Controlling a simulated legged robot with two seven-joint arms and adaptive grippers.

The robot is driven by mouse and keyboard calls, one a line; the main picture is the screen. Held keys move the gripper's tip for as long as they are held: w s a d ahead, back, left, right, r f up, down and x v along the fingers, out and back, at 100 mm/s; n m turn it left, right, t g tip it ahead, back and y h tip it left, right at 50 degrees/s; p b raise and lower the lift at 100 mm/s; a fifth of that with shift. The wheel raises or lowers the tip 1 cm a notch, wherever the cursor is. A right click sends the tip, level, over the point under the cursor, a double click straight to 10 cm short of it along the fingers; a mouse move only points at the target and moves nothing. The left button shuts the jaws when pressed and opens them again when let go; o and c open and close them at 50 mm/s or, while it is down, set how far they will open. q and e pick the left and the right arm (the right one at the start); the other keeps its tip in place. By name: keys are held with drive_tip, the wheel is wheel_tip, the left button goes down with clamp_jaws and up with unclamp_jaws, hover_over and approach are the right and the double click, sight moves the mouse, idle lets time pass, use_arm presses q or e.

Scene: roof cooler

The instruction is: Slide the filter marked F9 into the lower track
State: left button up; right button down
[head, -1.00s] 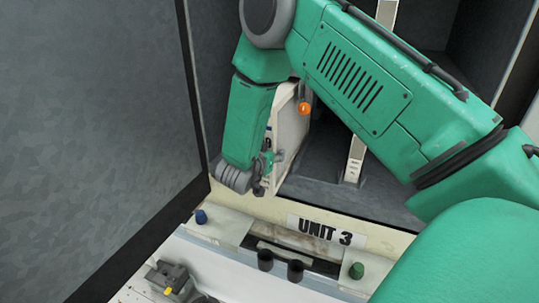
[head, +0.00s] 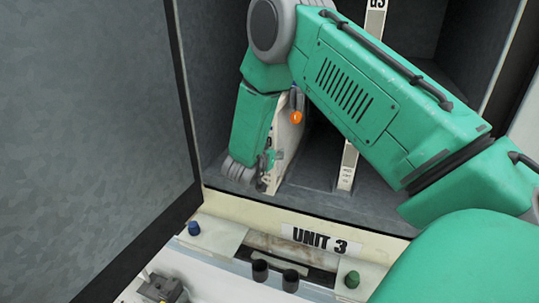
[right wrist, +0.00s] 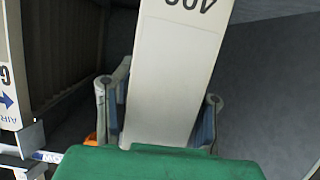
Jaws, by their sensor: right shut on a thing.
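A cream filter panel (head: 288,145) stands on edge inside the dark bay, near its left wall. In the right wrist view its narrow cream face (right wrist: 172,75) lies between my two fingers, with inverted digits at the top. I cannot read an F9 mark on it. My right gripper (head: 268,162) is shut on this panel at its near end. The right wrist view shows the fingers (right wrist: 163,118) on either side of it. My arm hides its upper part. The track under it cannot be made out. My left gripper is not in view.
Another cream upright (head: 347,168) with a G5-like mark stands to the right; an AIR-marked panel (right wrist: 12,75) shows in the wrist view. An orange knob (head: 296,117) hangs by the held panel. A large grey panel (head: 85,130) bounds the left. The UNIT 3 sill (head: 319,241) runs in front.

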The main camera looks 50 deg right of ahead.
drive_tip(key=shift+r, duration=0.1)
drive_tip(key=w+d, duration=0.2)
drive_tip(key=d, duration=0.4)
drive_tip(key=shift+w+d+b, duration=0.25)
drive_tip(key=shift+w+b, duration=0.1)
drive_tip(key=shift+b, duration=0.05)
idle(0.3)
drive_tip(key=shift+w+d+b, duration=0.15)
drive_tip(key=shift+w+d, duration=0.15)
drive_tip(key=shift+d, duration=0.4)
drive_tip(key=shift+w+d+b, duration=0.1)
drive_tip(key=shift+w+d, duration=0.2)
drive_tip(key=shift+d, duration=0.45)
drive_tip(key=shift+w+d+b, duration=0.15)
drive_tip(key=shift+w+d, duration=0.15)
drive_tip(key=shift+d, duration=0.4)
drive_tip(key=c, duration=0.9)
unclamp_jaws()
drive_tip(key=shift+o, duration=0.2)
drive_tip(key=shift+a, duration=0.1)
